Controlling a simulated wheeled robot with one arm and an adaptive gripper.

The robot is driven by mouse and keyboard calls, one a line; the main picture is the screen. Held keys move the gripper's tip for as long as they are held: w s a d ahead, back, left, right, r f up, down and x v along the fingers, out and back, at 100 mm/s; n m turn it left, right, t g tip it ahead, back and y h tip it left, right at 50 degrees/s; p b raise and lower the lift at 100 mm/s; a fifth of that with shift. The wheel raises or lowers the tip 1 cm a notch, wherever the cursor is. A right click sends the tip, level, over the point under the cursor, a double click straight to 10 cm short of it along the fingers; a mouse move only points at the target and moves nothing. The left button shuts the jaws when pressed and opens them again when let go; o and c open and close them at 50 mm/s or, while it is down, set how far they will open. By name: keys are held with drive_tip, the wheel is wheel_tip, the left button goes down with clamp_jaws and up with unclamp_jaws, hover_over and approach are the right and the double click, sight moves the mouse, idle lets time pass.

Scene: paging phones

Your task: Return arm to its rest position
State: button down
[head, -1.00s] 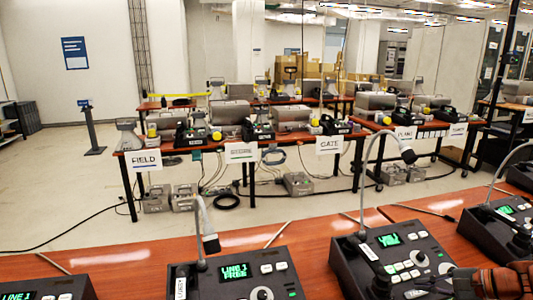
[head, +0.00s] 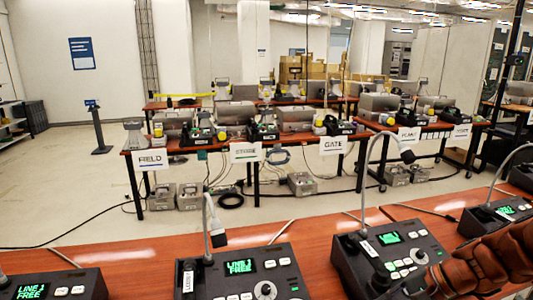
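My gripper (head: 418,288) shows at the lower right of the head view, dark and low over the front edge of a paging phone. Its brown arm (head: 490,262) comes in from the right edge. Whether its fingers are open or shut is too small to tell. The paging phone beside it (head: 375,249) has a green lit screen, white keys and a gooseneck microphone. Another phone (head: 60,287) at the lower left reads the same.
A further phone (head: 500,211) stands at the right on the reddish desk (head: 310,228). Across the open floor (head: 80,190), tables carry grey equipment and signs such as FIELD (head: 152,160) and GATE (head: 333,145). Gooseneck microphones rise above the desk. A post stand (head: 97,130) is at the left.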

drive_tip(key=s+a+r+n+g+h+p, duration=0.1)
drive_tip(key=s+a+n+g+h, duration=0.25)
drive_tip(key=s, duration=0.55)
drive_tip(key=s+a+r+n+g+h+p, duration=0.15)
drive_tip(key=s+a+n, duration=0.25)
drive_tip(key=s+a, duration=0.4)
drive_tip(key=s+d+n+h, duration=0.2)
drive_tip(key=s+d+h, duration=0.1)
drive_tip(key=s, duration=0.4)
drive_tip(key=shift+d+r+n+h, duration=0.15)
drive_tip(key=shift+d+n+h, duration=0.2)
drive_tip(key=shift+d, duration=0.2)
